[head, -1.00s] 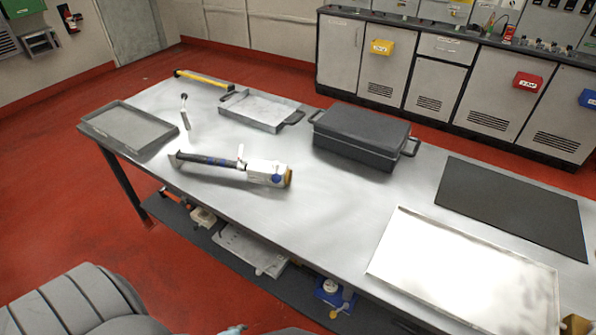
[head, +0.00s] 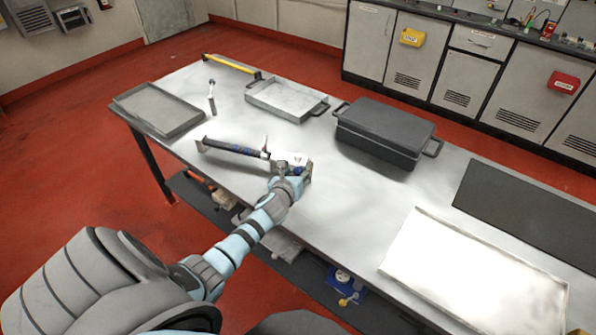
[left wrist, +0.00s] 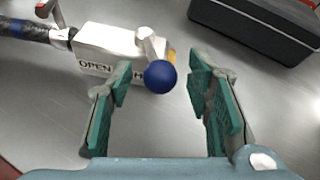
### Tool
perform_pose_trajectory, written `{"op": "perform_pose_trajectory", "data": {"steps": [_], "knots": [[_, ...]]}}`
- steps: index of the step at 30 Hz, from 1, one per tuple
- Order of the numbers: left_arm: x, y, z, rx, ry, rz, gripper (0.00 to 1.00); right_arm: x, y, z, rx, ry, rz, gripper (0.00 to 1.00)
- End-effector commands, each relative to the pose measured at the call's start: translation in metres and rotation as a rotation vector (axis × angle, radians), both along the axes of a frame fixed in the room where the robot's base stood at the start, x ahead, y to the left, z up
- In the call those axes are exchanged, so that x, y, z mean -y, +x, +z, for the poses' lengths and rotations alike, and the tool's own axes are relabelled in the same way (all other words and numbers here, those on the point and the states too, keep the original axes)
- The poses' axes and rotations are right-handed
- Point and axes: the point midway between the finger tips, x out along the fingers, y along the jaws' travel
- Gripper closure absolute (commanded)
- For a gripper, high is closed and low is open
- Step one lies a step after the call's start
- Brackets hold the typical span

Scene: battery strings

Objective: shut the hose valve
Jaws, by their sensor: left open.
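The hose valve is a pale block (left wrist: 108,46) at the end of a dark hose with a blue band (left wrist: 30,27). Its side reads "OPEN", with another letter partly covered by the blue ball knob (left wrist: 160,77) on a short metal lever. In the head view the valve (head: 301,162) lies on the table with its hose (head: 232,148) to the left. My left gripper (head: 287,178) is at the valve and hides part of it. In the left wrist view my left gripper (left wrist: 160,84) is open, its green-padded fingers either side of the knob with gaps. My right gripper is out of view.
The metal table (head: 330,215) holds a black case (head: 385,135) right of the valve and a shallow tray (head: 283,101) behind it. A grey tray (head: 160,108) is at the left and a bright tray (head: 470,275) at the right. Bare table lies between.

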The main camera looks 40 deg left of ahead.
Motion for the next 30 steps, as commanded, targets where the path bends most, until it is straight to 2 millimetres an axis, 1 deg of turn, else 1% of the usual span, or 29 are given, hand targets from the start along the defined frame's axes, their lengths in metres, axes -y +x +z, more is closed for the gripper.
{"op": "perform_pose_trajectory", "data": {"steps": [1,4,11,12,14,18,20,21,30], "knots": [[-0.0022,0.0053,-0.0047,0.0,0.0,0.001,0.54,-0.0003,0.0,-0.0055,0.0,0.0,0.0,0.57],[-0.0046,0.0115,-0.0064,-0.001,-0.001,0.0,0.54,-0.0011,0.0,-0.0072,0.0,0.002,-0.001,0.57],[-0.0051,0.013,-0.0053,0.0,-0.002,-0.001,0.54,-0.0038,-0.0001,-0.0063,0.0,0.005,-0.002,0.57],[-0.0051,0.0129,-0.0053,-0.001,-0.001,0.0,0.56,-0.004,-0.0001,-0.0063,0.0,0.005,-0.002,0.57],[-0.005,0.0128,-0.0052,-0.001,-0.001,0.0,0.66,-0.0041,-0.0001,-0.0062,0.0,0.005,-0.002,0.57],[-0.0051,0.0127,-0.0052,-0.001,-0.001,0.0,0.88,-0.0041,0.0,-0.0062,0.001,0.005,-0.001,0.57],[-0.0051,0.0126,-0.0053,-0.001,-0.001,0.0,0.98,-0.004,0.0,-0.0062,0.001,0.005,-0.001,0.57],[-0.0051,0.0126,-0.0053,-0.001,-0.001,0.0,1.0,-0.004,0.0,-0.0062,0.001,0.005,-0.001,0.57],[-0.0047,0.0128,-0.0058,-0.001,-0.001,0.007,1.0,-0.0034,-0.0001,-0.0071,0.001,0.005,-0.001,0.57]]}}
